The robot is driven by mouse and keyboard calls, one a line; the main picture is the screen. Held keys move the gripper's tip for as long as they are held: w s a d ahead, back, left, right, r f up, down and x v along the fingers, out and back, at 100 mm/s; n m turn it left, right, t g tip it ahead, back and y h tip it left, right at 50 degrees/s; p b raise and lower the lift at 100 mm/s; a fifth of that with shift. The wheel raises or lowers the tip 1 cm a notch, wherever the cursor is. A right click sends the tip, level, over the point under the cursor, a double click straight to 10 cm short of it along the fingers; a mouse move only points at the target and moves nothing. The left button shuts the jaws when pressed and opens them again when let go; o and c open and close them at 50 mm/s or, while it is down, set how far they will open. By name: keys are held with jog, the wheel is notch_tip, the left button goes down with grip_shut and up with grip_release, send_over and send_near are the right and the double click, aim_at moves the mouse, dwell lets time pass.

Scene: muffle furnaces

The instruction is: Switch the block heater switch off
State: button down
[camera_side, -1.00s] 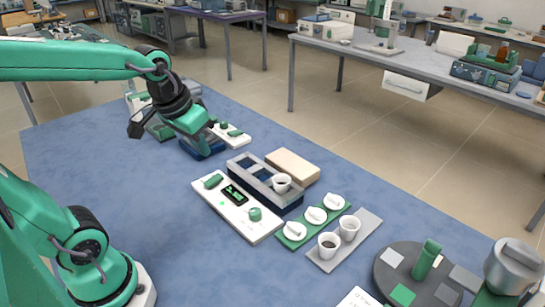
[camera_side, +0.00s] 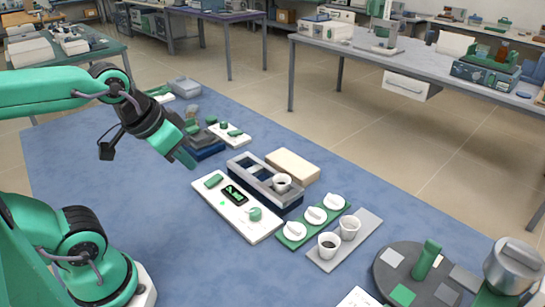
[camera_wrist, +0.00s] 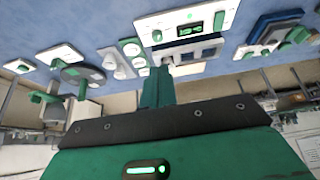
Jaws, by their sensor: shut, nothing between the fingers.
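The block heater has a white control panel (camera_side: 240,218) with a dark display (camera_side: 235,194) showing green marks. A green switch (camera_side: 214,181) sits at the panel's far-left end and a round green knob (camera_side: 255,214) at its near-right end. A small green light (camera_side: 222,203) glows. Behind the panel is the grey heater block (camera_side: 245,172) with dark wells and one white cup in it. In the wrist view the panel (camera_wrist: 168,24) shows at the top. My gripper (camera_side: 188,160) is shut and empty, above the table, left of the switch and apart from it.
A dark blue device (camera_side: 207,150) stands behind my gripper. A green tray (camera_side: 315,222) with white dishes and a grey tray (camera_side: 343,241) with cups lie right of the panel. A beige box (camera_side: 293,166) lies behind the block. The blue table is clear at front left.

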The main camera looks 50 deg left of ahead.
jog(key=w+n, duration=0.1)
jog(key=n+g, duration=0.4)
jog(key=n, duration=1.3)
send_over(218, 174)
jog(key=s, duration=0.3)
notch_tip(218, 174, down, 7)
jog(key=shift+s+d+y, duration=0.15)
jog(key=shift+y, duration=0.25)
jog(key=w+f, duration=0.1)
jog(key=f, duration=0.8)
jog(key=w+f, duration=0.1)
jog(key=f, duration=0.3)
jog(key=shift+w+f, duration=0.25)
jog(key=shift+w, duration=0.1)
